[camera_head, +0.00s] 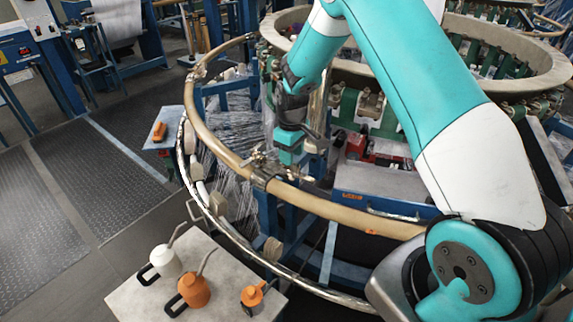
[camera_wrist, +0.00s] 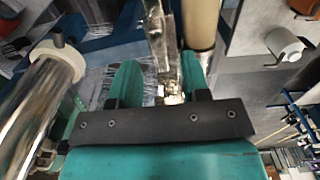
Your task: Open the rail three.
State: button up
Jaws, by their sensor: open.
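A tan curved rail (camera_head: 330,208) runs around the front of the circular loom. No number shows on it, so I cannot tell which rail is number three. A metal latch or joint (camera_head: 262,172) sits on the rail near the picture's middle. My gripper (camera_head: 290,160) points down just above and beside this joint. In the wrist view my gripper (camera_wrist: 160,75) has its two teal fingers apart. A narrow metal piece (camera_wrist: 163,40) lies between them, and the tan rail (camera_wrist: 201,25) ends or passes beside the right finger. Contact with the fingers cannot be made out.
A chrome lower rail (camera_head: 235,238) curves below the tan rail. Open floor (camera_head: 60,190) lies left.

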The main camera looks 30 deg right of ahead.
aim_at(325, 206)
notch_tip(325, 206, up, 4)
jog(key=shift+f+p, duration=0.1)
jog(key=shift+p, duration=0.8)
jog(key=shift+f, duration=0.1)
jog(key=o, duration=0.5)
jog(key=shift+s+a+f+b, duration=0.15)
jog(key=shift+a+f+b, duration=0.05)
jog(key=shift+b, duration=0.35)
jog(key=shift+o, duration=0.6)
jog(key=s+a+g+h+b, duration=0.1)
jog(key=s+a+h+b, duration=0.2)
jog(key=b, duration=0.4)
jog(key=shift+s+a+f+n, duration=0.45)
jog(key=shift+s+a, duration=0.25)
jog(key=shift+s, duration=0.55)
jog(key=s+a+r+h+b, duration=0.2)
jog(key=s+h+b, duration=0.1)
jog(key=s+b, duration=0.3)
jog(key=shift+m, duration=0.25)
jog(key=x, duration=0.5)
jog(key=s+p+x, duration=0.1)
jog(key=x, duration=1)
jog(key=shift+s+d, duration=0.45)
jog(key=shift+d, duration=0.1)
